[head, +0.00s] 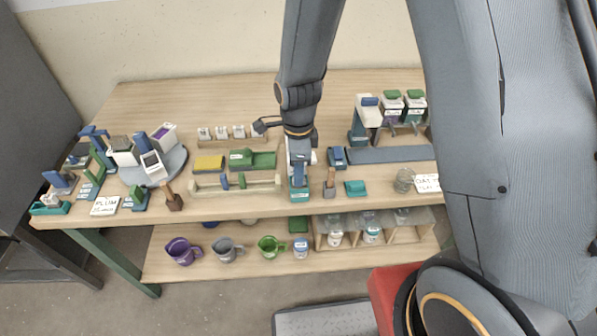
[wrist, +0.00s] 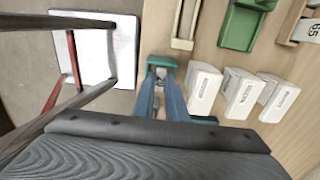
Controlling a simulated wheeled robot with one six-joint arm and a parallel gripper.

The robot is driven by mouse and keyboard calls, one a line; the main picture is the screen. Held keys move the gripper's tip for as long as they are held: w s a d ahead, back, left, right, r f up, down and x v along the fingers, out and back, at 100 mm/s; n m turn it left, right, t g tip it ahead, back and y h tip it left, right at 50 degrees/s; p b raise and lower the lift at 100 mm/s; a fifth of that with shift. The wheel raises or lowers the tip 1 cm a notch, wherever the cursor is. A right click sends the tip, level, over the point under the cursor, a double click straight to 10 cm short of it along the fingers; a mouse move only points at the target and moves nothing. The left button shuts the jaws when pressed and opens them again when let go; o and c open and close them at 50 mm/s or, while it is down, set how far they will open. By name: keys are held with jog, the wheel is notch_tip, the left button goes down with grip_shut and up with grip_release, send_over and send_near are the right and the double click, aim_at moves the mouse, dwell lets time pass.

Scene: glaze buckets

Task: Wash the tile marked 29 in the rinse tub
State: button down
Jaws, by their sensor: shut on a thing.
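My gripper (head: 299,180) is low over the front middle of the wooden table. In the wrist view its blue fingers (wrist: 160,92) point at a teal piece (wrist: 161,62) at their tips. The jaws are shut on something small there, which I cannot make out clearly. Several small pale tiles (head: 221,132) stand in a wooden rack behind and left of the gripper; their numbers are too small to read. No tile marked 29 can be made out. I cannot tell which container is the rinse tub; a green tray (head: 264,159) lies left of my gripper.
White blocks (wrist: 240,92) stand right of the fingers in the wrist view. White buckets stand on a round turntable (head: 176,165) at left. A wooden holder (head: 236,188) lies left of the gripper, and a brush (head: 330,183) and teal block (head: 355,188) at right.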

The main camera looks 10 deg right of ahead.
jog(key=shift+r, duration=0.3)
jog(key=shift+f, duration=0.2)
jog(key=shift+f, duration=0.2)
jog(key=shift+r+p, duration=0.2)
jog(key=shift+p, duration=0.2)
jog(key=shift+r, duration=0.2)
jog(key=shift+f, duration=0.4)
jog(key=shift+r+p, duration=0.4)
jog(key=shift+p, duration=0.2)
jog(key=shift+f, duration=0.1)
